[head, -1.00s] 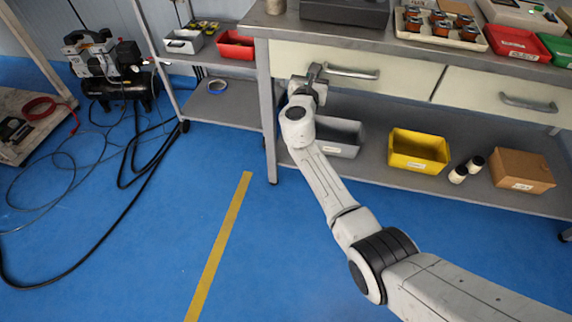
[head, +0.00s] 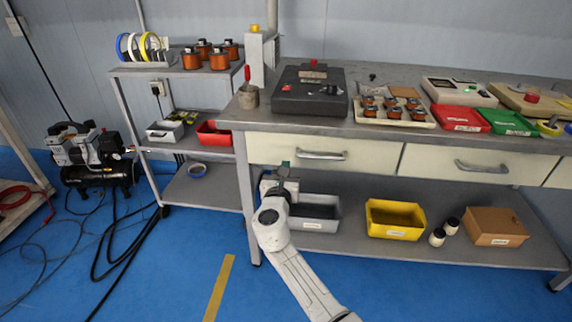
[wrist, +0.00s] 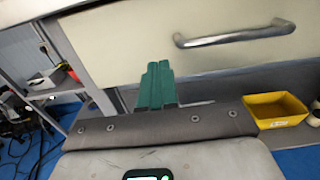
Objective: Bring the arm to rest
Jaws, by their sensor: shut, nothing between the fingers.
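My gripper (head: 282,172) is in front of the workbench, just below the left drawer (head: 318,150), at the left end of the bench. In the wrist view its green fingers (wrist: 157,85) are together, with nothing between them. The left drawer is closed, and its metal handle (wrist: 235,33) is up and to the right of the fingers in the wrist view, apart from them. My arm reaches up to the bench from the bottom of the head view.
The lower bench shelf holds a grey bin (head: 315,212) behind my arm, a yellow bin (head: 395,219) and a cardboard box (head: 496,226). A shelf rack (head: 200,190) stands left of the bench. An air compressor (head: 92,158) and hoses are further left. Blue floor is clear in front.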

